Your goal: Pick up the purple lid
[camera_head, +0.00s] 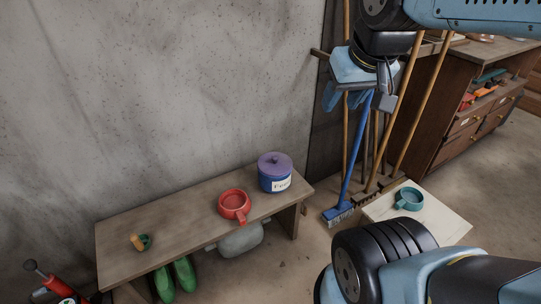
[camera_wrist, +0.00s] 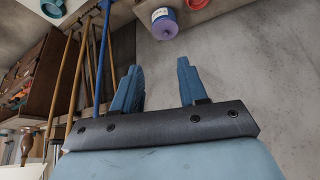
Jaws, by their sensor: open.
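The purple lid (camera_head: 275,163) sits on a blue jar (camera_head: 270,184) with a white label, at the right end of a wooden bench (camera_head: 165,228). The lid is round with a small dark knob on top. In the wrist view the lid (camera_wrist: 165,31) and jar (camera_wrist: 158,12) show at the top middle, apart from my fingers. My gripper (camera_head: 345,101) is open and empty, up in the air to the right of the jar and well above it. Both fingers of my gripper (camera_wrist: 158,65) show spread in the wrist view.
A red mug (camera_head: 234,205) stands left of the jar on the bench, with a small green and yellow thing (camera_head: 141,242) farther left. A blue broom (camera_head: 358,160) and wooden handles stand close to my gripper. A teal mug (camera_head: 410,199) sits on a pale board (camera_head: 445,224). A concrete wall (camera_head: 150,90) backs the bench.

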